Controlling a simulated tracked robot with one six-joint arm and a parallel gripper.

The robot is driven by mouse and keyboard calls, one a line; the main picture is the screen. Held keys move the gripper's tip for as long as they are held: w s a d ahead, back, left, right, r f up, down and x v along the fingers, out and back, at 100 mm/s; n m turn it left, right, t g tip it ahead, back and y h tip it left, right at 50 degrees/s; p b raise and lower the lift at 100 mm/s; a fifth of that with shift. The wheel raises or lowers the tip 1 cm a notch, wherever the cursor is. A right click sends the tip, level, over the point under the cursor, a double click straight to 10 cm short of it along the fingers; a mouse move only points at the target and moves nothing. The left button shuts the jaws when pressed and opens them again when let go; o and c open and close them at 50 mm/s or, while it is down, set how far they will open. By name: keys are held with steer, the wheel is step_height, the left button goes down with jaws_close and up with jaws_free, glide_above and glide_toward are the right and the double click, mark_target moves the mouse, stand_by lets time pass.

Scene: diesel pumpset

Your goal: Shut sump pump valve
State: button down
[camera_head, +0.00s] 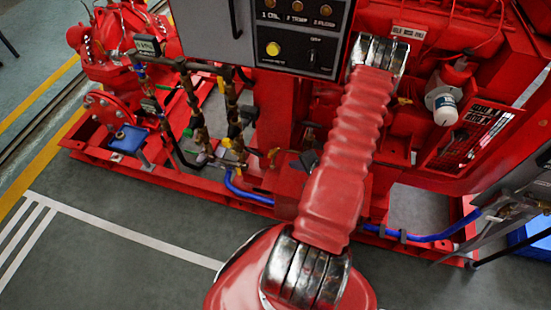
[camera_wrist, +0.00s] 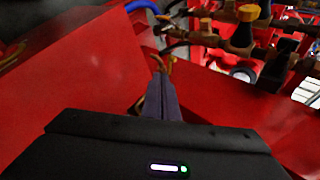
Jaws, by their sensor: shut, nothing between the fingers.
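My gripper (camera_wrist: 161,82) is shut and empty in the wrist view, its two grey fingers together and pointing away over red metalwork. A small yellow-orange part (camera_wrist: 158,62) shows just beyond the fingertips; I cannot tell whether they touch it or whether it is the valve's handle. Brass valves and pipe fittings (camera_wrist: 243,36) stand beyond, at the upper right. No label marks which valve is the sump pump's.
The red base frame (camera_head: 130,172) runs along the front. A blue hose (camera_head: 245,193) lies along it and also shows in the wrist view (camera_wrist: 140,6). The grey control box (camera_head: 215,35) hangs above the pipework. The grey floor in front is clear.

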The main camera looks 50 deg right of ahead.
steer(key=shift+s+a+f, duration=0.1)
steer(key=shift+s+f, duration=0.05)
glide_toward(273, 152)
steer(key=a+f, duration=0.1)
steer(key=s+a+f, duration=0.1)
steer(key=f, duration=0.1)
steer(key=shift+a+f, duration=0.3)
steer(key=shift+a, duration=0.05)
steer(key=w, duration=0.3)
steer(key=shift+w+d+r, duration=0.1)
steer(key=shift+w+d, duration=0.1)
steer(key=shift+w, duration=0.1)
